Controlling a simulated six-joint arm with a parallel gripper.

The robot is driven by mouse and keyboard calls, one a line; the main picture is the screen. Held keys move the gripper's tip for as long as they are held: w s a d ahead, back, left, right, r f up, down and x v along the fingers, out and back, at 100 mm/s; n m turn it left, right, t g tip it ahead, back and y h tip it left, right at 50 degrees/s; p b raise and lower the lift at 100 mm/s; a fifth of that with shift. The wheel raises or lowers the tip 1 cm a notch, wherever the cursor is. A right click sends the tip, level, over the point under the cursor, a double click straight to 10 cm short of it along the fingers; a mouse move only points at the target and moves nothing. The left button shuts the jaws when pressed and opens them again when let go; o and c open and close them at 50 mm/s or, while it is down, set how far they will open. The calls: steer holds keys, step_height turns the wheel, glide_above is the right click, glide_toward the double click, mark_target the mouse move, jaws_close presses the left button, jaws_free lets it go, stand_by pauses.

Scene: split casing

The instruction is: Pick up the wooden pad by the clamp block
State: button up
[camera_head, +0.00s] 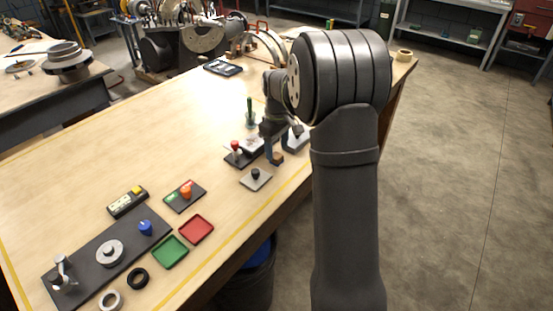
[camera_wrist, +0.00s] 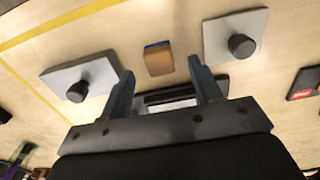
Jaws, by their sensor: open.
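The wooden pad (camera_wrist: 158,59) is a small brown block with a blue strip along one edge, lying on the bench. In the head view it shows as a small brown piece (camera_head: 276,158) just below my gripper (camera_head: 277,151). In the wrist view my gripper (camera_wrist: 162,72) is open and empty, and the pad lies just beyond the fingertips, between their lines. I cannot tell the exact height of the fingertips above it. A dark block with pale parts (camera_wrist: 168,97), possibly the clamp block, shows between the fingers and is partly hidden by my gripper.
Grey plates with black knobs lie on either side of the pad, one at left (camera_wrist: 98,76) and one at right (camera_wrist: 217,38). A red-knobbed lever (camera_head: 235,147) stands left of my gripper. Green (camera_head: 170,252) and red (camera_head: 197,229) trays lie nearer the front.

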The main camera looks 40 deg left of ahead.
mark_target(277, 155)
step_height(277, 155, down, 4)
steer(key=shift+a+r, duration=0.1)
steer(key=shift+a, duration=0.05)
steer(key=c, duration=1)
steer(key=shift+c, duration=0.3)
steer(key=shift+r, duration=0.1)
steer(key=shift+r, duration=0.5)
steer(key=r, duration=0.2)
steer(key=d+r, duration=0.1)
steer(key=shift+w+r, duration=0.25)
steer(key=shift+r, duration=0.15)
steer(key=w+d+r, duration=0.3)
steer(key=d+r, duration=0.3)
steer(key=d, duration=0.4)
steer(key=shift+d, duration=0.1)
